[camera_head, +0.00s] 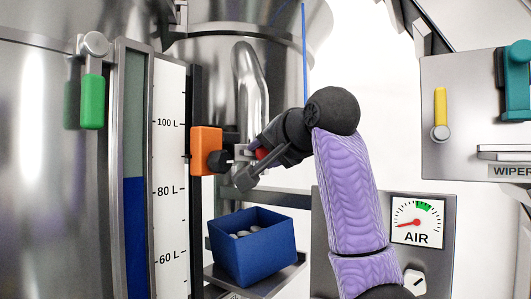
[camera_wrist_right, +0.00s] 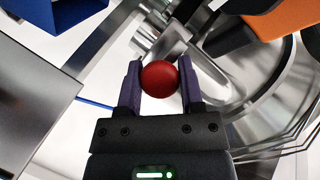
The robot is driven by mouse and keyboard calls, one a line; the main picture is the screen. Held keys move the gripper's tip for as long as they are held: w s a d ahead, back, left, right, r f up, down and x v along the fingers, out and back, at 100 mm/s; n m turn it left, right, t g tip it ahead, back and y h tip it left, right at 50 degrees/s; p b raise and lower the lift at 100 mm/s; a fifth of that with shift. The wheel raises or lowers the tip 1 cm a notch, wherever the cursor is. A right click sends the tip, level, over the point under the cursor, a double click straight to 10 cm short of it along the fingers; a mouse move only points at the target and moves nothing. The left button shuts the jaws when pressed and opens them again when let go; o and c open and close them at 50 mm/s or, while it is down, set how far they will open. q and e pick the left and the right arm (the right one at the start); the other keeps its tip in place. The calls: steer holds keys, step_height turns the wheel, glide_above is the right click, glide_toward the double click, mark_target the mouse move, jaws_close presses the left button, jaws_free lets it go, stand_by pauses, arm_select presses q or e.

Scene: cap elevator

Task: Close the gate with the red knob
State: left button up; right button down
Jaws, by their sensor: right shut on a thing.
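The red knob (camera_wrist_right: 160,78) is a round ball between the two fingers of my right gripper (camera_wrist_right: 160,85) in the right wrist view. The fingers touch it on both sides, so the gripper is shut on it. In the head view my right gripper (camera_head: 250,165) reaches in from the right, and only a sliver of the red knob (camera_head: 262,153) shows between its parts. The knob is beside an orange block (camera_head: 206,150) on the gauge frame. The gate itself is mostly hidden behind the gripper. My left gripper is in neither view.
A blue bin (camera_head: 255,255) with pale round pieces stands on a metal shelf below the gripper. A level gauge (camera_head: 170,130) and a green handle (camera_head: 93,100) are at left. An AIR dial panel (camera_head: 416,222) and a wiper panel (camera_head: 470,90) are at right.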

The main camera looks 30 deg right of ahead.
steer(key=shift+w+d, duration=0.2)
steer(key=shift+w, duration=0.6)
steer(key=shift+w+d, duration=0.2)
steer(key=shift+w, duration=0.55)
steer(key=shift+c, duration=1.1)
jaws_free()
steer(key=shift+s, duration=0.1)
